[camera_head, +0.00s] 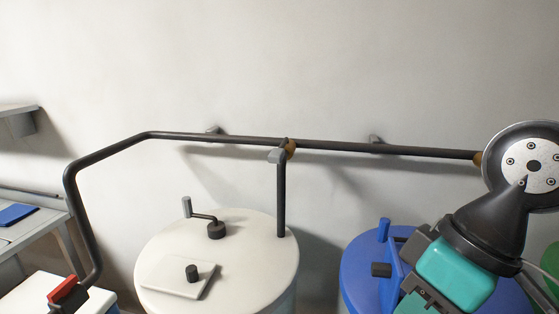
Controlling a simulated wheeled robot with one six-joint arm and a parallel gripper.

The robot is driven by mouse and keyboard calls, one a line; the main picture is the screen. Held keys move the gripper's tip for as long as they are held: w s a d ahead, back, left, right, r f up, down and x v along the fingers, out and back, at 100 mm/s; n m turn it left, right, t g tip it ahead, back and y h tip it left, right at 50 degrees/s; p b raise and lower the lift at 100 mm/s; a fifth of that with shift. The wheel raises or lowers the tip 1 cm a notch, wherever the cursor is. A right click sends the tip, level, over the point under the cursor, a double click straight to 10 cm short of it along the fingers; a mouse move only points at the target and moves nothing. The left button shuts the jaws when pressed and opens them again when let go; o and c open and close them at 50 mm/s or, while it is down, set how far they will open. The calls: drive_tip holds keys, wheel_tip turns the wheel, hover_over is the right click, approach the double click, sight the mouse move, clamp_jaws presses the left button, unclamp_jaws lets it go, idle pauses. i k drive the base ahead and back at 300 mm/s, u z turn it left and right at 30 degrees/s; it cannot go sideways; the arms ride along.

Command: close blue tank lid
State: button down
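The blue tank (360,260) stands at the lower right, cut off by the bottom edge. Its blue lid (397,272) appears as a panel standing up from the tank top, with its black knob (381,270) facing left, so it looks open. My gripper (428,288), dark with teal parts, is in front of the tank's right side, close to the lid's right. I cannot tell whether it touches the lid. Its fingertips are not clearly visible, and it hides much of the tank top.
A white tank (225,260) with a flat, closed lid (175,277) stands left of the blue tank. A dark pipe (350,147) runs along the wall above both. A red-handled valve (68,291) is at lower left. A green tank (551,262) shows at the right edge.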

sight(390, 274)
drive_tip(key=z, duration=1.4)
drive_tip(key=k, duration=0.9)
drive_tip(key=u, duration=0.95)
drive_tip(key=i, duration=0.5)
drive_tip(key=z, duration=0.55)
drive_tip(key=k, duration=0.6)
drive_tip(key=u, duration=0.6)
drive_tip(key=i, duration=0.45)
drive_tip(key=z, duration=0.05)
